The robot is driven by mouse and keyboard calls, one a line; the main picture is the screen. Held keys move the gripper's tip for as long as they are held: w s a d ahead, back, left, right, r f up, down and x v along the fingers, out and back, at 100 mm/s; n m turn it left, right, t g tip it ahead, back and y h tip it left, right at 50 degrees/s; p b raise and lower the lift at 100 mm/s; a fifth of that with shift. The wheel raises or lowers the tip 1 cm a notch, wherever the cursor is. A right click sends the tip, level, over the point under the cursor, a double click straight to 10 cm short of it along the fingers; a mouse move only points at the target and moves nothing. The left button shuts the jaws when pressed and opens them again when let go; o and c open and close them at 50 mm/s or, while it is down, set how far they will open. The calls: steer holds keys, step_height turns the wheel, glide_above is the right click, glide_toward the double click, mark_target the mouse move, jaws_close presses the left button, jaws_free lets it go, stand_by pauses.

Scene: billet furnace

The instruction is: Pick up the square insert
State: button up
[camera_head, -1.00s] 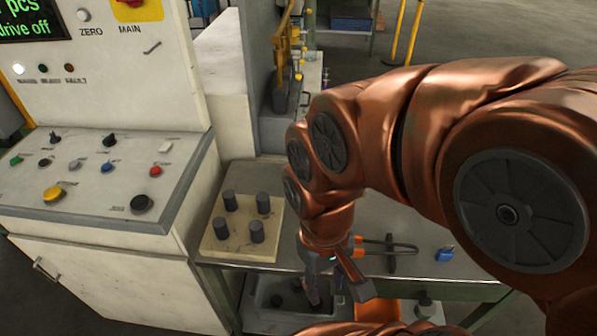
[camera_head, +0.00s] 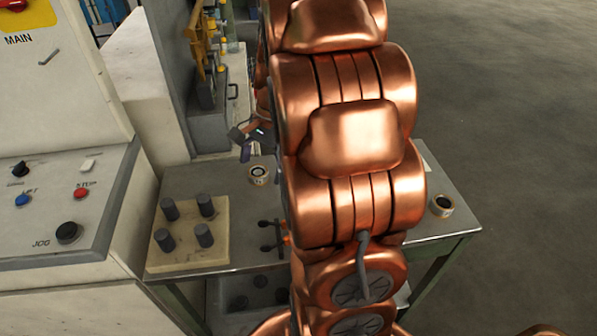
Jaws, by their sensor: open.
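I cannot make out a square insert in the head view; my copper arm hides the middle of the table. My gripper (camera_head: 246,143) shows partly at the left edge of the arm, above the back of the table, with its dark fingers apart and nothing seen between them. A small round ring-like part (camera_head: 258,175) lies on the table just below it.
The metal table (camera_head: 232,205) carries a cream block (camera_head: 187,253) with several dark upright pegs. Dark handles (camera_head: 268,248) with orange show beside my arm. A grey bin (camera_head: 240,323) with dark pieces sits below. A control console (camera_head: 45,225) stands left; open floor lies right.

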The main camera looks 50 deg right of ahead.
steer(key=w+d+f+m+t, duration=0.1)
steer(key=d+f+m, duration=0.3)
steer(key=d, duration=0.5)
steer(key=w+d+f+m+t, duration=0.15)
steer(key=d+m, duration=0.35)
steer(key=d, duration=0.5)
steer(key=shift+s+a+p+x, duration=0.1)
steer(key=shift+s+p+x, duration=0.05)
steer(key=shift+x, duration=1.25)
steer(key=shift+s+a+p+x, duration=0.1)
steer(key=shift+s+p+x, duration=0.05)
steer(key=shift+x, duration=1.25)
steer(key=shift+s+p+x, duration=0.15)
steer(key=shift+x, duration=1.2)
steer(key=shift+y, duration=0.3)
jaws_close()
